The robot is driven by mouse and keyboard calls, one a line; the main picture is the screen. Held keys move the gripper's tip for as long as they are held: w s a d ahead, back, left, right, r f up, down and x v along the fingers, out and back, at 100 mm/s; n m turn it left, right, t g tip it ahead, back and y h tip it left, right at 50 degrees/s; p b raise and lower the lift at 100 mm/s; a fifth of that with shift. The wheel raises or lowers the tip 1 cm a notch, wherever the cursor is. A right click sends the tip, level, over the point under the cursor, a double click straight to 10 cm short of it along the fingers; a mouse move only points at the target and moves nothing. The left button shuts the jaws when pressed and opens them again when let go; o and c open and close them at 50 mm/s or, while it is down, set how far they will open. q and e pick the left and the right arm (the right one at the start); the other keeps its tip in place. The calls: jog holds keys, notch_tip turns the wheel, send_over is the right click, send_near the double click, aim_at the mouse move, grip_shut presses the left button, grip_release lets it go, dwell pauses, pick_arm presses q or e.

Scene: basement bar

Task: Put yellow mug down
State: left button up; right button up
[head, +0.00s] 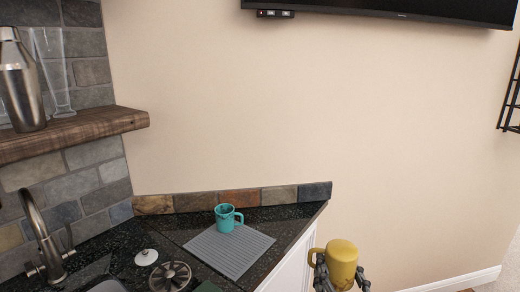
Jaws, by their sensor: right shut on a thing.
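A yellow mug (342,262) is upright at the lower right of the head view, off the right side of the counter. My right gripper (340,280) is shut on it, with dark fingers at either side of its lower part. The mug's handle points left and its base is hidden below the frame. A teal mug (225,218) stands upright on a grey ribbed mat (236,254) on the dark counter. My left gripper is not in view.
The dark counter (178,224) has a stone backsplash along its back edge. A tap (44,240), a white-knobbed item (146,257) and a round metal piece (170,276) are left of the mat. A wooden shelf (75,133) overhangs at left. The mat's front and right are bare.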

aim_at(339, 287)
jog(key=shift+s+f, duration=0.2)
jog(key=shift+f, duration=0.05)
jog(key=shift+r, duration=0.15)
jog(key=shift+s+a+r, duration=0.15)
jog(key=shift+s+r, duration=0.05)
jog(key=shift+r, duration=0.4)
jog(key=s, duration=0.1)
jog(key=s+f, duration=0.1)
jog(key=s, duration=0.2)
jog(key=shift+s+a+f, duration=0.15)
jog(key=shift+s+f, duration=0.1)
jog(key=shift+s+d+f, duration=0.2)
jog(key=shift+s+f, duration=0.7)
jog(key=shift+s, duration=0.1)
jog(key=shift+s+d+f, duration=0.15)
jog(key=shift+s+f, duration=0.75)
jog(key=shift+s, duration=0.05)
